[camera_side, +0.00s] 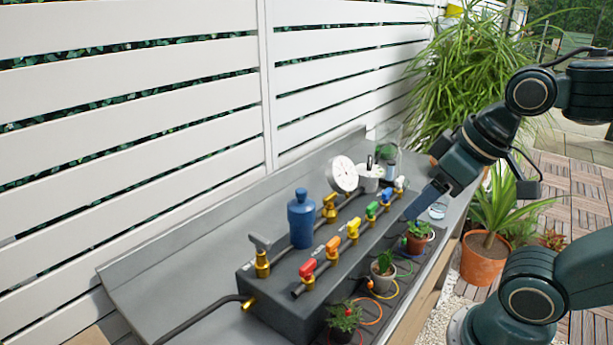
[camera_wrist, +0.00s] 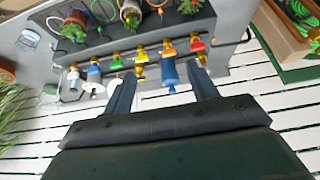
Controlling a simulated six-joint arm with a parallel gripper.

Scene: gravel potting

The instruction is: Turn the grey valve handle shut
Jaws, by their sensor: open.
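The grey valve handle (camera_side: 260,242) sits on top of a brass valve (camera_side: 262,264) at the near left end of the dark manifold box (camera_side: 318,307), left of the blue canister (camera_side: 301,219). My gripper (camera_side: 416,207) is open and empty above the far right end of the box, well away from the grey handle. In the wrist view my gripper (camera_wrist: 160,72) has its two fingers spread, with the blue canister (camera_wrist: 169,74) showing between the tips. I cannot make out the grey handle there; the right finger covers part of that area.
A row of coloured handles, including red (camera_side: 308,268), yellow (camera_side: 353,225) and green (camera_side: 372,209), runs along the box's front. A pressure gauge (camera_side: 342,174) stands behind. Small potted plants (camera_side: 384,268) line the front edge. The bench (camera_side: 165,290) left of the box is clear except for a hose.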

